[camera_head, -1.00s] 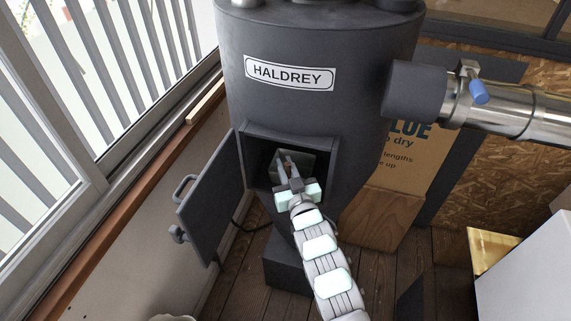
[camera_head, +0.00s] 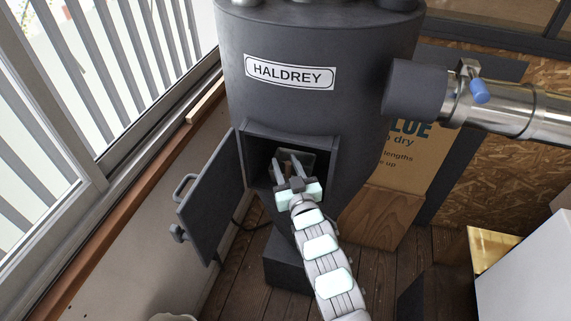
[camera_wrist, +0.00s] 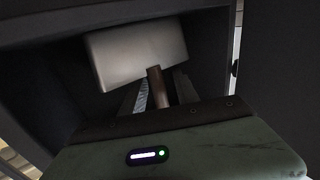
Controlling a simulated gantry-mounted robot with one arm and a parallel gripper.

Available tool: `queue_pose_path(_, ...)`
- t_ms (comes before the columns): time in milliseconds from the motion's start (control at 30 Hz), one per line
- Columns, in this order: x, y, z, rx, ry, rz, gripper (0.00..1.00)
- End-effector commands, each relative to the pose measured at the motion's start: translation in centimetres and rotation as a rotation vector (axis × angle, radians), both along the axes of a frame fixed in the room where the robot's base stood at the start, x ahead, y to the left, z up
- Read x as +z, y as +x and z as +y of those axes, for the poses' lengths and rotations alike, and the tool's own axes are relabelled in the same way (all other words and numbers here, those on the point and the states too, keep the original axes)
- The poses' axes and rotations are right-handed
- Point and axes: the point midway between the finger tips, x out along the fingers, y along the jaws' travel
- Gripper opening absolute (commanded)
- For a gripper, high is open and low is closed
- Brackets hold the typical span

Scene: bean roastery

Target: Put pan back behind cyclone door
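The dark grey cyclone (camera_head: 345,45) has a square opening low on its front. Its door (camera_head: 215,190) stands wide open to the left, with a handle and a knob. The pan (camera_head: 308,159) is inside the opening; in the wrist view it is a pale metal box (camera_wrist: 137,52), somewhat tilted, with a brown handle (camera_wrist: 157,88) toward me. My gripper (camera_head: 287,161) reaches into the opening. Its fingers are spread on either side of the handle in the wrist view (camera_wrist: 161,80), with gaps showing. What the pan rests on is hidden.
A railed window and sill (camera_head: 130,185) run along the left. A metal duct (camera_head: 510,108) leaves the cyclone at right. A wooden block (camera_head: 383,215), cardboard sign (camera_head: 412,165) and white box (camera_head: 530,275) stand at right. The opening's walls are close around my gripper.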

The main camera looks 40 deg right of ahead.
Motion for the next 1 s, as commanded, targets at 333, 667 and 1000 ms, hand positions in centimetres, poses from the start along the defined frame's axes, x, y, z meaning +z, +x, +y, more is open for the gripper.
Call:
queue_pose_path(333,-0.2,-5.5,2.8,-0.002,0.000,0.001,0.37)
queue_pose_path(667,-0.2,-9.8,5.1,-0.003,0.002,0.002,0.37)
queue_pose_path(1000,-0.1,-10.2,5.5,0.000,0.001,0.000,0.37)
